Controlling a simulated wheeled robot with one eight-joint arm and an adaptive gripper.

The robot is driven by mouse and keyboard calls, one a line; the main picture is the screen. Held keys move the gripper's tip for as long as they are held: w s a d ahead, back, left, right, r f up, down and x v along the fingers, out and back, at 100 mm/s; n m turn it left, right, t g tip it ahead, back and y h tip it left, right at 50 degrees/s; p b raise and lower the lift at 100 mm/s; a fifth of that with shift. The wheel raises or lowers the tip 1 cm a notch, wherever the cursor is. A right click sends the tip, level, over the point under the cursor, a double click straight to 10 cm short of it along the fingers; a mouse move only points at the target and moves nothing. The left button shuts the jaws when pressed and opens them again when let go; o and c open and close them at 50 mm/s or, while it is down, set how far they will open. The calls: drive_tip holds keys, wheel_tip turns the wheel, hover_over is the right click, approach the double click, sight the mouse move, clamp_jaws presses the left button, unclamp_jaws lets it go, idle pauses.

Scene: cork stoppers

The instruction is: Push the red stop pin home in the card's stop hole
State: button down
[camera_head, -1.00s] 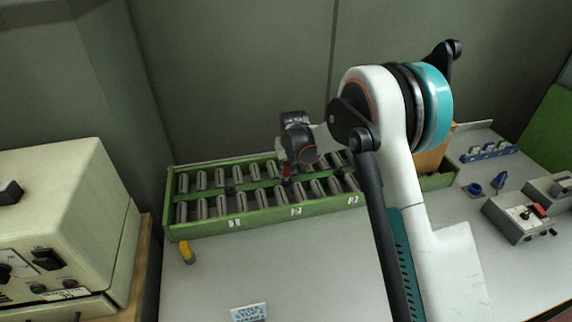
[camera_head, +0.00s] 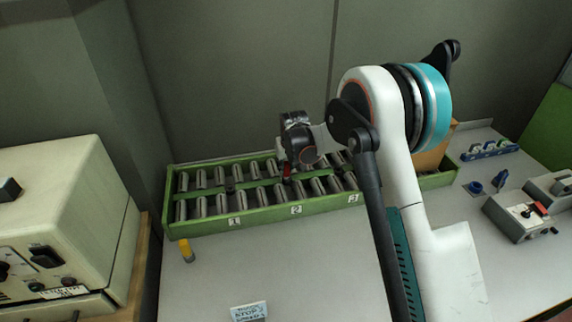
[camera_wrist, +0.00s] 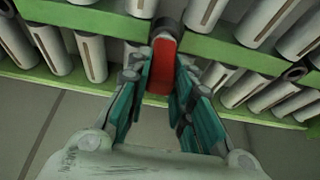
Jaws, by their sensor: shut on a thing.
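The red stop pin (camera_wrist: 162,66) stands between my gripper's teal fingers in the wrist view. My gripper (camera_wrist: 160,88) is shut on it, and its far end meets a dark piece (camera_wrist: 168,26) on the green rack.
The green rack (camera_head: 265,222) holds rows of grey cylinders close around my gripper. A yellow piece (camera_head: 187,250) and a lettered label (camera_head: 248,311) are in front. A cream machine (camera_head: 60,210) stands left; a grey control box (camera_head: 518,216) is right. The front table is mostly clear.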

drive_tip(key=shift+f+b, duration=0.3)
drive_tip(key=shift+f, duration=0.15)
drive_tip(key=c, duration=1.3)
unclamp_jaws()
drive_tip(key=shift+c, duration=0.2)
drive_tip(key=shift+r, duration=0.15)
drive_tip(key=v, duration=1.1)
drive_tip(key=shift+s+r, duration=0.25)
drive_tip(key=shift+r, duration=0.1)
drive_tip(key=shift+d, duration=0.1)
